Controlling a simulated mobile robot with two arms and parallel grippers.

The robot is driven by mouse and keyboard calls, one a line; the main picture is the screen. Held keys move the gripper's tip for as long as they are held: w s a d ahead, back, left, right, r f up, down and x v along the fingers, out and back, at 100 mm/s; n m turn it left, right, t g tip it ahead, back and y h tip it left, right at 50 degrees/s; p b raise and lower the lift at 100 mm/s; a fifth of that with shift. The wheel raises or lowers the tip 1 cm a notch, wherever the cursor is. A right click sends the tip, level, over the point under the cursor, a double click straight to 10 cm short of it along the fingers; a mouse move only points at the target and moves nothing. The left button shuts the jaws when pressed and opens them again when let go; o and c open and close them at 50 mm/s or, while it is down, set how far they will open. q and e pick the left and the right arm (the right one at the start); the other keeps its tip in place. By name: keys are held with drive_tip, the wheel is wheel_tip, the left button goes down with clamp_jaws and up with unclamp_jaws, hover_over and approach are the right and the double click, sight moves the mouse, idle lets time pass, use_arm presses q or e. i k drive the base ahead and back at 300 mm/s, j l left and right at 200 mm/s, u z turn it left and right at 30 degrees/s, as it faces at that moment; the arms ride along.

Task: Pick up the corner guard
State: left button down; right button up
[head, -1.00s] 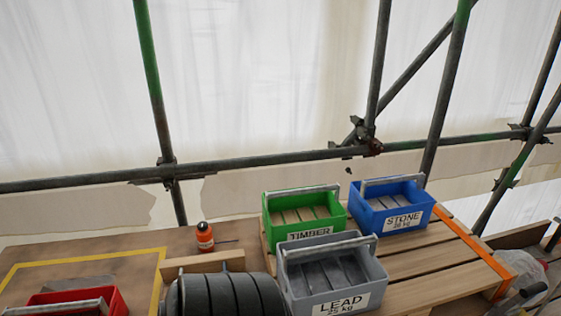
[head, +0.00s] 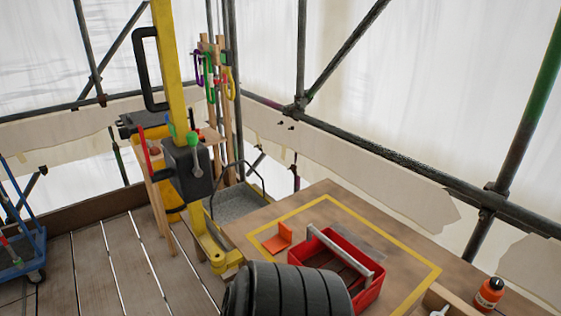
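A small orange L-shaped piece, which looks like the corner guard (head: 279,239), rests on the wooden table inside the yellow taped outline. One face lies flat and the other stands up. It sits just left of a red open tote (head: 370,291) with a grey handle, with a small gap between them. Neither of my grippers is in view.
The wooden table (head: 311,194) has some clear room behind the guard. An orange bottle (head: 488,294) stands at the right. A yellow post (head: 170,60) with a black handle and a grey tray (head: 238,202) stand behind left. Scaffold tubes border the deck.

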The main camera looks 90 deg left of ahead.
sight(283, 238)
drive_tip(key=u, duration=2.75)
